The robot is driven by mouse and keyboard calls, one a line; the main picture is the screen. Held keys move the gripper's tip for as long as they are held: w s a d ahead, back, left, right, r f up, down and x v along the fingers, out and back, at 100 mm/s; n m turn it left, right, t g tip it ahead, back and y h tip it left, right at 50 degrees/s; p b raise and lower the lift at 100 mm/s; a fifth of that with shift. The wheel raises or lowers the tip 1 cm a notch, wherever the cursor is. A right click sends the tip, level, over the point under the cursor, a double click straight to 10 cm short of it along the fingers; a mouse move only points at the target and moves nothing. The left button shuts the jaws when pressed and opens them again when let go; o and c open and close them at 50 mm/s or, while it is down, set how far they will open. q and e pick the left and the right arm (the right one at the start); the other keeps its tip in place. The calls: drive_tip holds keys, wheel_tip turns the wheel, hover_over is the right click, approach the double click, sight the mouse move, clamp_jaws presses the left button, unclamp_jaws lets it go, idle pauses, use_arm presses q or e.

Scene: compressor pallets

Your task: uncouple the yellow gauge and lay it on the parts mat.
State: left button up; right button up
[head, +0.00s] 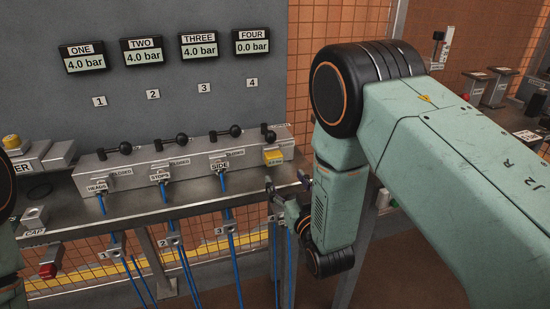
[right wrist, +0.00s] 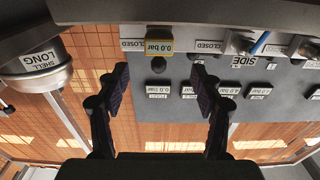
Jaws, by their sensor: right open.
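The yellow gauge (head: 273,157) sits at the right end of the grey manifold (head: 135,173), below the fourth black-knobbed valve. In the right wrist view the yellow-framed gauge (right wrist: 160,46) reads 0.0 bar and lies beyond my fingertips, roughly centred between them. My right gripper (head: 288,187) is in front of and just below the gauge, apart from it. In the right wrist view its two dark fingers (right wrist: 161,83) are spread and empty. My left gripper is not in view. I cannot make out the parts mat.
Blue hoses (head: 224,182) hang from the HEADS, STOPS and SIDE ports left of the gauge. The wall display FOUR (head: 252,47) reads 0.0 bar; the other displays read 4.0 bar. A round SHELL LONG container (right wrist: 38,60) is at left in the right wrist view.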

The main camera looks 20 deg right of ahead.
sight(275, 162)
drive_tip(key=w+b, duration=0.3)
drive_tip(key=w, duration=0.5)
drive_tip(key=shift+w+f, duration=0.15)
drive_tip(key=shift+w, duration=0.25)
drive_tip(key=shift+w+a, duration=0.1)
idle(0.9)
drive_tip(key=shift+c, duration=0.3)
clamp_jaws()
idle(0.4)
drive_tip(key=shift+s+p, duration=1.3)
drive_tip(key=shift+s, duration=1.6)
